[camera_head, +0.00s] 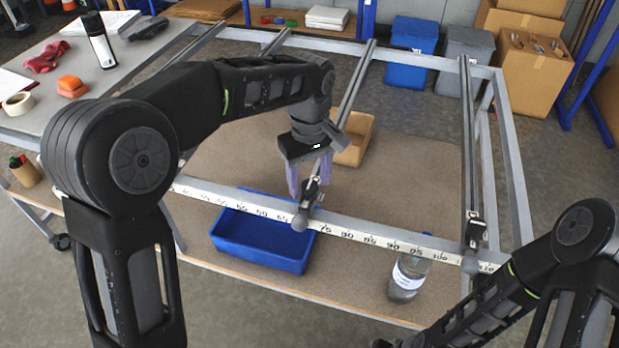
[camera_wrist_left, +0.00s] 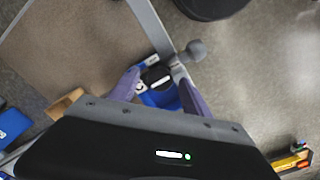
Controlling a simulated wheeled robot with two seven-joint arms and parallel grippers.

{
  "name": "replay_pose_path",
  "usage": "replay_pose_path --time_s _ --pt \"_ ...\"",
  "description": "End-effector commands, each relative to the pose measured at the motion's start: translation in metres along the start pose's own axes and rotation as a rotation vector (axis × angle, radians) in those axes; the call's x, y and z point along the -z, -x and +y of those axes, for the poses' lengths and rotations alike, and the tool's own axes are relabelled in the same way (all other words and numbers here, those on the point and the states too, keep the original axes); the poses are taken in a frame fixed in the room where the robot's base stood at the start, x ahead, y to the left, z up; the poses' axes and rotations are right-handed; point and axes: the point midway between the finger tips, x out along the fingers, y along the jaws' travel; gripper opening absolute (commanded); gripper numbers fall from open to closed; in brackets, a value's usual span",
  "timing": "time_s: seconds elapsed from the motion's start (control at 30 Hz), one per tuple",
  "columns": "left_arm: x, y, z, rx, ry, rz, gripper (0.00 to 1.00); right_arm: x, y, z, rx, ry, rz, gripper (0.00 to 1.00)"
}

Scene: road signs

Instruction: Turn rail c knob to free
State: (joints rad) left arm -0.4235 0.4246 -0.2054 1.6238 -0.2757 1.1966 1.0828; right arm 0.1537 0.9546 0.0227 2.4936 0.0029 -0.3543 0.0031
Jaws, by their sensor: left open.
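Grey rails cross the metal frame, with a numbered scale strip (camera_head: 375,238) along the near bar. A round grey knob (camera_head: 300,222) sits at the near end of the middle rail (camera_head: 352,90); it also shows in the left wrist view (camera_wrist_left: 196,50). A similar knob (camera_head: 472,263) is at the right rail's near end. I cannot read which rail is c. My left gripper (camera_head: 309,180) points down with open purple fingers on either side of the middle rail's black clamp (camera_wrist_left: 156,76), just behind the knob. Contact is unclear. My right arm enters lower right; its gripper is out of view.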

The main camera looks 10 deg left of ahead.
Motion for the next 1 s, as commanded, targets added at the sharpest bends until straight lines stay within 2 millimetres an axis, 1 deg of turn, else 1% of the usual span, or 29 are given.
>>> replay_pose_path --time_s 0.13,0.23,0.47,0.5,0.6,0.73,1.0 --pt "0.000 0.006 0.001 -0.001 0.000 0.001 0.56 0.000 -0.001 0.000 0.000 0.000 0.000 0.36" --pt "0.000 0.017 0.001 -0.002 0.000 0.001 0.56 0.000 -0.002 0.001 0.000 0.000 0.000 0.36" --pt "0.000 0.055 0.001 -0.005 -0.001 0.002 0.56 0.001 -0.004 0.001 0.001 0.001 0.001 0.36" --pt "0.000 0.063 0.001 -0.002 -0.001 0.001 0.56 0.000 -0.001 0.000 0.001 0.001 0.001 0.36" --pt "0.000 0.073 0.001 -0.001 0.000 0.000 0.56 0.000 0.001 0.000 0.000 0.000 0.000 0.36" --pt "0.000 0.079 0.000 -0.001 0.000 0.000 0.56 0.000 0.001 0.000 0.000 0.000 0.000 0.36" --pt "0.000 0.078 0.000 -0.001 0.000 0.000 0.56 0.000 0.001 0.000 0.000 0.000 0.000 0.36"
